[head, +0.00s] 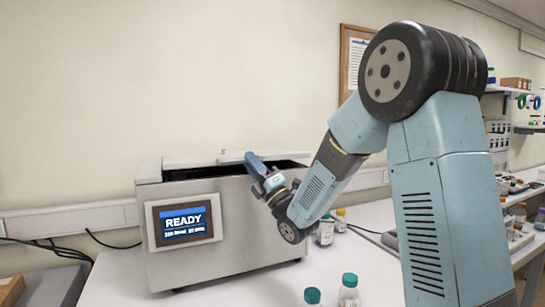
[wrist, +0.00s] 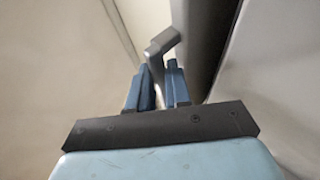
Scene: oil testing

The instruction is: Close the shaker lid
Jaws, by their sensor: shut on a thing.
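The shaker (head: 250,245) is a grey metal box on the bench with a lit screen (head: 184,222) reading READY on its front. Its pale lid (head: 231,158) shows as a thin strip at the top, with a dark gap between it and the box rim, so the lid is not flush. My gripper (head: 257,166) is at the top front edge of the shaker. In the wrist view, the two blue fingers of my gripper (wrist: 161,84) are shut on a grey angled handle (wrist: 162,44). My gripper hides part of the lid in the head view.
Cables (head: 110,240) run behind on the left. A shelf and small items are at the right.

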